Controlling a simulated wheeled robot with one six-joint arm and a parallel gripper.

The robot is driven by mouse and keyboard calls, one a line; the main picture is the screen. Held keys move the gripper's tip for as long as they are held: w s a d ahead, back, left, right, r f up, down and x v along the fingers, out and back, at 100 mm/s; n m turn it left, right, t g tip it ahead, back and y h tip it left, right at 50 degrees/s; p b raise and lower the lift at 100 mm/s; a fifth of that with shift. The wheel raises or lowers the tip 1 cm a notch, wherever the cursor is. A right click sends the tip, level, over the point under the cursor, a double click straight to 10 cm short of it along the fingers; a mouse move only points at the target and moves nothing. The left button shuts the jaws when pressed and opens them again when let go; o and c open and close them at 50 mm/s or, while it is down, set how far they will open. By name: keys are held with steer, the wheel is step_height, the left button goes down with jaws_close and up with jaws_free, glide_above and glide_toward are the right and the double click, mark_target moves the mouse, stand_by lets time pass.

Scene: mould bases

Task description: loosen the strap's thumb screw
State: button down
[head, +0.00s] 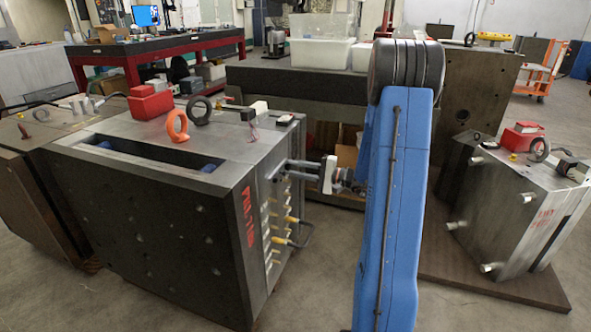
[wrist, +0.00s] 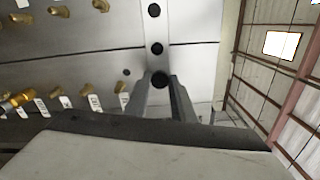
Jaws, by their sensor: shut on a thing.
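The mould base (head: 190,215) is a big dark steel block on the left in the head view. My gripper (head: 283,168) reaches its right side face near the top edge. In the wrist view the strap (wrist: 155,33) is a pale metal strip with dark round holes, lying across the seam between two plates. My gripper (wrist: 160,82) is shut on the small dark thumb screw (wrist: 159,79) at the strap's lower end. The fingers hide most of the screw, so its turn and depth cannot be told.
Brass fittings (wrist: 58,11) with white tags line the mould face beside the strap. Several fittings and a hose (head: 298,238) stick out below my gripper in the head view. Orange and black lifting rings (head: 177,127) stand on top. Another mould (head: 510,220) stands at the right.

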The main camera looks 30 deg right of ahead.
steer(key=n, duration=0.4)
steer(key=shift+n, duration=0.3)
steer(key=shift+f+n, duration=0.1)
steer(key=shift+n, duration=1.7)
steer(key=c, duration=1.5)
jaws_free()
steer(key=shift+s, duration=0.1)
steer(key=v, duration=1.7)
steer(key=shift+s+d, duration=0.1)
steer(key=shift+d, duration=0.05)
